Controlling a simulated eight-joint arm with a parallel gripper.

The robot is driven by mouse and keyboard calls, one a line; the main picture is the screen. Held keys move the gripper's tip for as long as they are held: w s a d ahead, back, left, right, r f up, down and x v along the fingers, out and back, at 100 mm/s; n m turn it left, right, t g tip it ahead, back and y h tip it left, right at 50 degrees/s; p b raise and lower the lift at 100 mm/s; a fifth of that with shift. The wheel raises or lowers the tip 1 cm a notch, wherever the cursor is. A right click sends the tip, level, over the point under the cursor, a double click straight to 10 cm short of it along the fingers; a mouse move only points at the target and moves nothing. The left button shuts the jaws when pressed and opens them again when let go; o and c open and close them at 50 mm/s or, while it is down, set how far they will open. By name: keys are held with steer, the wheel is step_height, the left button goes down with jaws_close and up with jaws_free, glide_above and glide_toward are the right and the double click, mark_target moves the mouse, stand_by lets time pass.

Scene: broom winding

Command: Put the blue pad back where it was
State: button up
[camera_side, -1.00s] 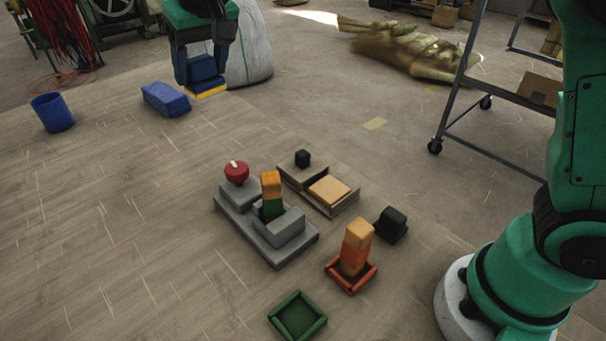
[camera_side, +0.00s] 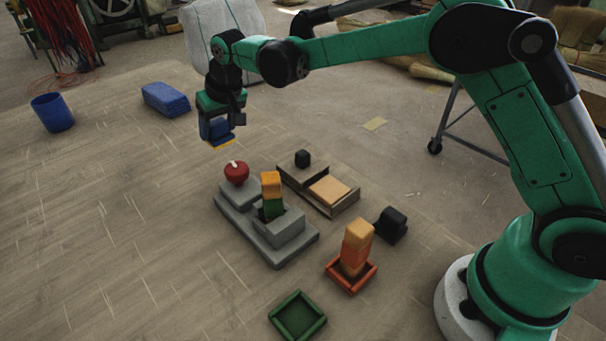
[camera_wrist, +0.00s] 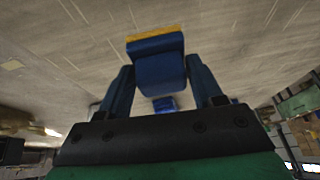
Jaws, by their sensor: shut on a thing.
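The blue pad with a yellow underside (camera_side: 219,134) hangs in my gripper (camera_side: 216,122), above the floor and clear of everything beneath. My gripper is shut on it. In the wrist view the pad (camera_wrist: 158,66) sits between the two fingers of my gripper (camera_wrist: 160,76), with its yellow edge outward. A longer blue block (camera_side: 166,99) lies on the floor behind and left of my gripper; it also shows small in the wrist view (camera_wrist: 164,104). I cannot tell from the frames where the pad was before.
A grey stepped base (camera_side: 268,242) carries a red round knob (camera_side: 236,173) and a green and orange stack (camera_side: 271,195). A wooden tray (camera_side: 330,192), black blocks, a red tray (camera_side: 351,277) and a green tray (camera_side: 297,316) lie nearby. A blue bin (camera_side: 53,112) stands left.

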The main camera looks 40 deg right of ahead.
step_height(320, 180, down, 7)
steer(key=shift+f, duration=0.15)
stand_by(0.4)
steer(key=shift+f, duration=0.2)
steer(key=o, duration=1.2)
